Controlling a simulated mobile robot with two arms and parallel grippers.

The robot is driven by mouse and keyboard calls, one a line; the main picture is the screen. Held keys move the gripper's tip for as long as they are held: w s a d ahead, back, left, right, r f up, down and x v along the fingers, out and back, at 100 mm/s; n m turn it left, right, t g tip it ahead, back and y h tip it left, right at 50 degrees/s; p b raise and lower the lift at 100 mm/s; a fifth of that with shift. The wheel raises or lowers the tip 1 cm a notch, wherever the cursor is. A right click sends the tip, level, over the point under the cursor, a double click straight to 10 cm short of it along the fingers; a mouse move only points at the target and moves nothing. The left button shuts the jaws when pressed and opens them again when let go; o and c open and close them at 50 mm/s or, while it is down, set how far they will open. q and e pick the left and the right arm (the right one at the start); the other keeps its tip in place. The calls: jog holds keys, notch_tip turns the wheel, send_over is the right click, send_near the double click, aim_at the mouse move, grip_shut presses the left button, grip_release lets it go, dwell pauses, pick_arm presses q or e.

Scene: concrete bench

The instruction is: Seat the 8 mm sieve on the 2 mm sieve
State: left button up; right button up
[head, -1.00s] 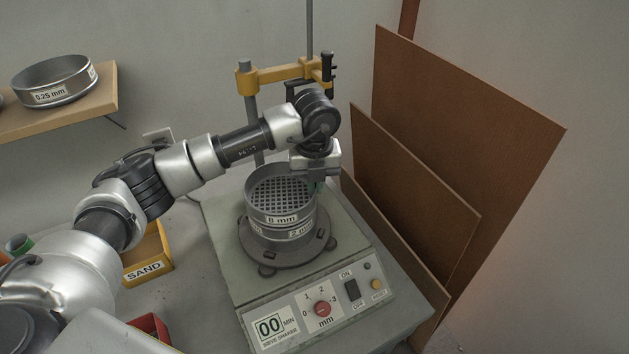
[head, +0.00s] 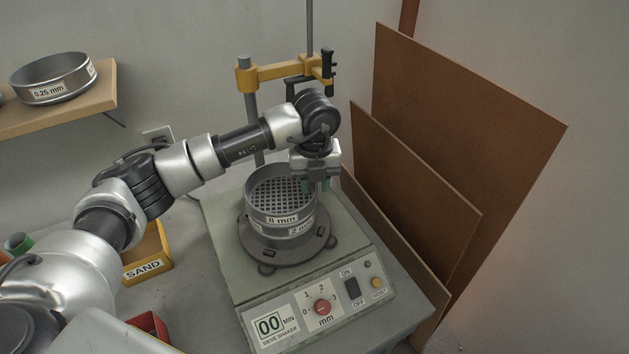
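The 8 mm sieve (head: 272,217), a metal ring with a coarse square mesh, sits level on top of the 2 mm sieve (head: 298,232) on the shaker. The 2 mm sieve shows only as a low band with its label partly covered by the upper sieve's lower edge. My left gripper (head: 318,187) points down at the right side of the 8 mm sieve's rim. Its green-tipped fingers are spread apart, and they hide part of that rim. My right gripper is not in view.
The sieve shaker (head: 233,271) has a yellow clamp arm (head: 276,75) on a post behind the stack. Brown boards (head: 465,120) lean at the right. A yellow SAND bin (head: 148,268) stands left, and a 0.25 mm sieve (head: 75,88) rests on a wall shelf (head: 60,118).

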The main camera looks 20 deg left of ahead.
pick_arm(q)
jog(key=shift+r, duration=0.25)
jog(key=s+d+r+b, duration=0.2)
jog(key=d+r+b, duration=0.3)
jog(key=d+r, duration=0.5)
jog(key=shift+s+d+r, duration=0.2)
jog(key=shift+d+r, duration=0.1)
jog(key=shift+d, duration=0.45)
jog(key=shift+f, duration=0.15)
